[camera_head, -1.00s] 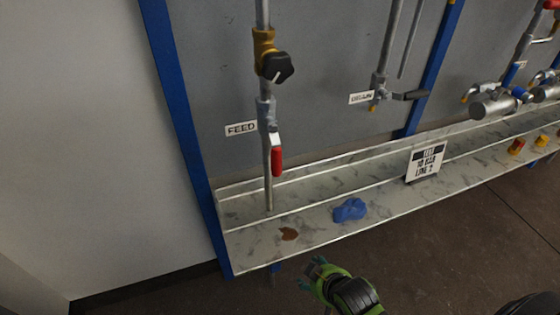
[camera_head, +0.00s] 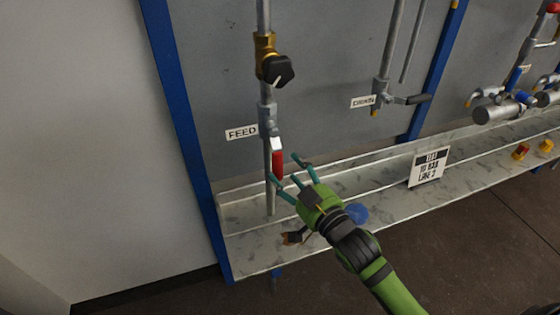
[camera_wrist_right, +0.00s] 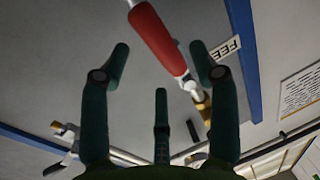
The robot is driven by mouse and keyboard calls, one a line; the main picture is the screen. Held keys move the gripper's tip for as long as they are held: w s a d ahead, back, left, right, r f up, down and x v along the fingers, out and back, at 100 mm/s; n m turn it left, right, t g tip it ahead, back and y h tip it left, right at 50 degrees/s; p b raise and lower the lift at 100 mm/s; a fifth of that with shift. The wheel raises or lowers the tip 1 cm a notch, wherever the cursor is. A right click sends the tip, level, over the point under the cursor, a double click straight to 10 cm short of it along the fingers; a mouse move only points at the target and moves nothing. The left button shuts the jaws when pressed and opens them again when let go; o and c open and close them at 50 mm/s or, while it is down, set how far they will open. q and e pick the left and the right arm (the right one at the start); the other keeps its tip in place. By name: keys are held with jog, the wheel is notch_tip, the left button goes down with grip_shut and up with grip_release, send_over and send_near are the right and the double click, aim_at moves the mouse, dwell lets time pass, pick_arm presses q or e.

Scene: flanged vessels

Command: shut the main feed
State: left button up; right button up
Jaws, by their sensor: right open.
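The vertical feed pipe (camera_head: 267,105) carries a white FEED label (camera_head: 242,133) on its left. A valve with a red-sleeved lever (camera_head: 278,162) sits on this pipe, the lever hanging down alongside it. Higher up is a brass valve with a black knob (camera_head: 278,70). My green right gripper (camera_head: 287,170) is open just below and in front of the red lever. In the right wrist view the red lever (camera_wrist_right: 157,38) runs slantwise ahead of the open fingers, between their tips; contact cannot be told. My left gripper is not in view.
A stained ledge (camera_head: 240,250) runs below the panel, with a blue object (camera_head: 357,213) partly behind my right arm. A sign (camera_head: 429,167) stands on the ledge. A second pipe with a grey lever (camera_head: 405,100) is to the right. A blue post (camera_head: 185,140) stands left.

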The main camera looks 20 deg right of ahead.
aim_at(282, 166)
jog(key=shift+x, duration=2.35)
jog(key=shift+c, duration=0.4)
grip_shut()
